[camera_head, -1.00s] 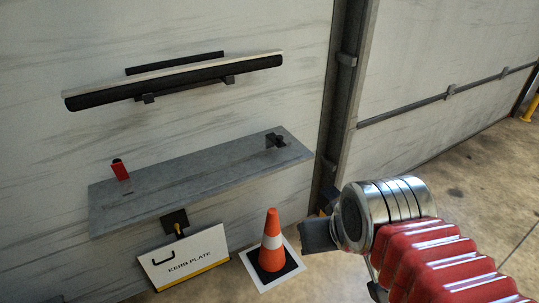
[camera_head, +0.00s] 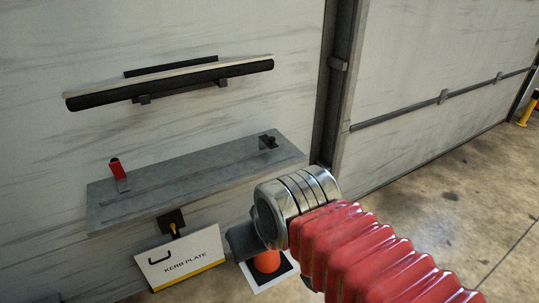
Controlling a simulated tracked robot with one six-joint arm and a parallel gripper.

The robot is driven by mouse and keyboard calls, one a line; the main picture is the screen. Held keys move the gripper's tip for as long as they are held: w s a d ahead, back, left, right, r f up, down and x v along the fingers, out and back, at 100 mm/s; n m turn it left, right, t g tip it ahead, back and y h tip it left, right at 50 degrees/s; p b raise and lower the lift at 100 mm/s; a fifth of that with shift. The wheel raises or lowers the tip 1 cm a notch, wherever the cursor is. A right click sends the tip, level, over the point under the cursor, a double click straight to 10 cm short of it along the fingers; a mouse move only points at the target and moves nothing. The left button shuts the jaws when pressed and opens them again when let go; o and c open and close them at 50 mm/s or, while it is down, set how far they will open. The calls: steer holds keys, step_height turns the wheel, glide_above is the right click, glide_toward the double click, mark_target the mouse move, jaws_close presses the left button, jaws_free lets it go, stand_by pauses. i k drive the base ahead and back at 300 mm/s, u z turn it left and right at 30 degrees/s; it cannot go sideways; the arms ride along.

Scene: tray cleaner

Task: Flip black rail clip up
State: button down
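A small black clip (camera_head: 268,141) sits at the right end of a long grey tray (camera_head: 190,178) on the wall. It is small and dark, so I cannot tell whether it is up or down. A red clip (camera_head: 115,166) stands upright at the tray's left end, with a grey piece below it. My gripper (camera_head: 240,240) is a dark shape at the end of my arm, below the right half of the tray in the picture and apart from the black clip. Its fingers are not clear, and nothing shows held in it.
A black roller bar (camera_head: 170,86) runs along the wall above the tray. A white "KERB PLATE" board (camera_head: 182,262) hangs below it. An orange cone (camera_head: 267,261) stands partly hidden behind my gripper. A dark post (camera_head: 335,90) rises right of the tray.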

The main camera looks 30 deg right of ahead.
mark_target(264, 141)
steer(key=u, duration=0.05)
steer(key=i, duration=1)
steer(key=z, duration=0.05)
